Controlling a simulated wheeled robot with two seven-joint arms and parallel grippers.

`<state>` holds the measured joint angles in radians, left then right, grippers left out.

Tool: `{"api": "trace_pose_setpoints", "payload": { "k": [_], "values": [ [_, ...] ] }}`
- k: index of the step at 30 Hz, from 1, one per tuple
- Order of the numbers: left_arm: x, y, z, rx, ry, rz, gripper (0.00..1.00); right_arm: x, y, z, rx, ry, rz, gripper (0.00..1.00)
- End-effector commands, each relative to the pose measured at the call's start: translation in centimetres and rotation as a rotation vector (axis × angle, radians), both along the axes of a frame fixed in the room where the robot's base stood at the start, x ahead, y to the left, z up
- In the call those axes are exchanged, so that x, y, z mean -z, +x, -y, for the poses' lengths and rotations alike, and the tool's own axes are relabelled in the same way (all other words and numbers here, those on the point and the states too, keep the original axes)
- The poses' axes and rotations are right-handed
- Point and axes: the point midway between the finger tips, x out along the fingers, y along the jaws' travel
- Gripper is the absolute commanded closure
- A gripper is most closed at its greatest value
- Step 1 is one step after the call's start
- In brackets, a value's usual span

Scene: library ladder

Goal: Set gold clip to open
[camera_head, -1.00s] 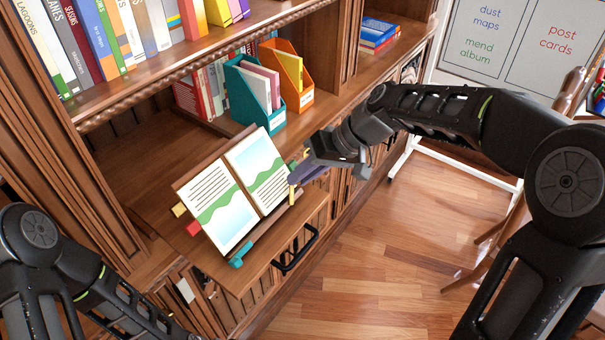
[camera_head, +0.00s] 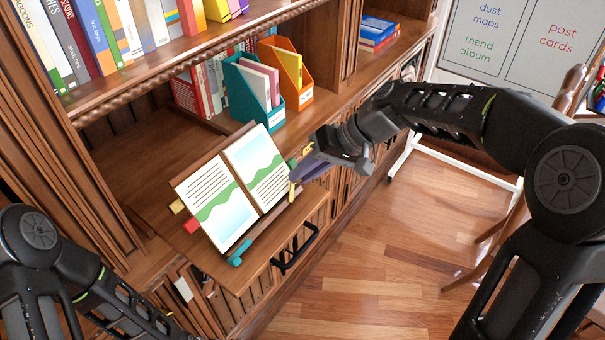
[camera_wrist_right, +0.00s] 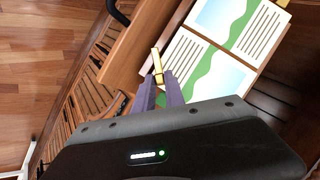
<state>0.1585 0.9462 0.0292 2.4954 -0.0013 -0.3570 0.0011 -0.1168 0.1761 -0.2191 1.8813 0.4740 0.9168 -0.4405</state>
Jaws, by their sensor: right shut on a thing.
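An open book (camera_head: 243,188) with printed text and green-and-blue pictures rests on a tilted wooden book stand; it also shows in the wrist view (camera_wrist_right: 213,63). The gold clip (camera_wrist_right: 158,66) is a small gold piece at the book's lower right edge. In the head view the gold clip (camera_head: 292,190) shows as a thin strip at my fingertips. My right gripper (camera_head: 298,178) has purple fingers and is shut on the gold clip; its fingertips (camera_wrist_right: 159,80) meet the clip's near end. My left arm is at the lower left, with its gripper out of view.
Yellow (camera_head: 177,206), red (camera_head: 191,225) and teal (camera_head: 239,252) clips sit along the stand's left and lower edges. A black handle (camera_head: 296,250) is on the cabinet front below. Teal (camera_head: 254,92) and orange (camera_head: 287,75) file holders stand behind. Open floor lies right.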

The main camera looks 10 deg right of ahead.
Motion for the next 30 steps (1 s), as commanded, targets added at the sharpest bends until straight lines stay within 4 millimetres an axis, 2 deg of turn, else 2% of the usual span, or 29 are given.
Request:
{"api": "trace_pose_setpoints", "payload": {
  "k": [18, 30],
  "values": [
    [4.8, 0.0, 0.0, 0.0, 0.0, 0.002, 0.76, 2.4, -0.1, 2.1, 0.298, 0.324, -0.266, 1.0],
    [6.3, 0.0, -0.1, 0.001, 0.001, 0.002, 0.76, 3.3, -0.6, 2.7, 0.43, 0.469, -0.387, 1.0]
  ]
}}
